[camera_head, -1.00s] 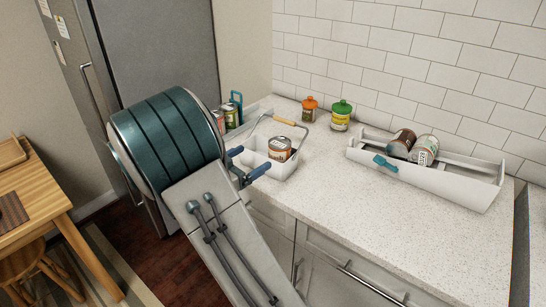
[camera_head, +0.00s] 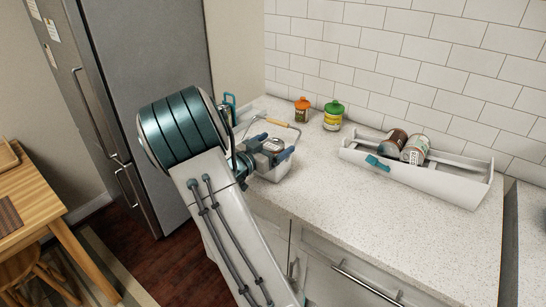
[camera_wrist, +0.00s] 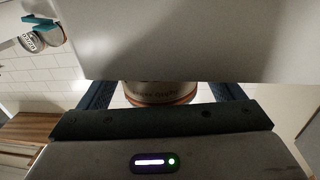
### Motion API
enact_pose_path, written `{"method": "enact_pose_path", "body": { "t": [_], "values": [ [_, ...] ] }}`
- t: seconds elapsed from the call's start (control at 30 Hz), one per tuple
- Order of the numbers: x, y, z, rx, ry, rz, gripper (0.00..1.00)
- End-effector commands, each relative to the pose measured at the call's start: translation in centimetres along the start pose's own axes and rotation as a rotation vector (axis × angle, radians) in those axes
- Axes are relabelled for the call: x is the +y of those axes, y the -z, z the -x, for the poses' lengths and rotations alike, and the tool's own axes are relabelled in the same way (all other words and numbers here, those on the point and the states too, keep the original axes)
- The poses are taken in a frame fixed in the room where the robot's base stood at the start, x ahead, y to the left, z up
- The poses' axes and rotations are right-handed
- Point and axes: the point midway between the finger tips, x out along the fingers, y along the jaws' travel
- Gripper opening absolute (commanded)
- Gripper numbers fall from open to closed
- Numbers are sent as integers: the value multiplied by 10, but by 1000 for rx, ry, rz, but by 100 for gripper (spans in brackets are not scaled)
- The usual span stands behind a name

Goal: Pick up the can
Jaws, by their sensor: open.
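A can (camera_head: 272,146) with an orange rim stands in a white basket (camera_head: 276,174) with a wooden-grip handle on the counter. My gripper (camera_head: 265,158) is open at the basket, its blue fingers on either side of the can. In the wrist view the lower part of the can (camera_wrist: 160,92) shows between the two fingers, and a large pale surface hides the rest. I cannot tell whether the fingers touch the can.
Orange-lidded (camera_head: 302,110) and green-lidded (camera_head: 333,116) jars stand by the wall. A long white tray (camera_head: 450,186) at the right holds two lying cans (camera_head: 414,149). A teal-handled item (camera_head: 230,103) is partly hidden behind my arm. The front counter is clear.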

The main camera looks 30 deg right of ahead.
Motion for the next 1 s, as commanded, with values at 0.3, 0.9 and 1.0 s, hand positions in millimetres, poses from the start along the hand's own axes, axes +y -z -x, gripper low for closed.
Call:
{"method": "enact_pose_path", "body": {
  "t": [0.3, 0.9, 1.0],
  "values": [
    [0, 0, 0, 0, 1, -1, 49],
    [0, 37, 0, 2, 1, -9, 30],
    [0, 56, 0, 1, 1, -9, 30]
  ]
}}
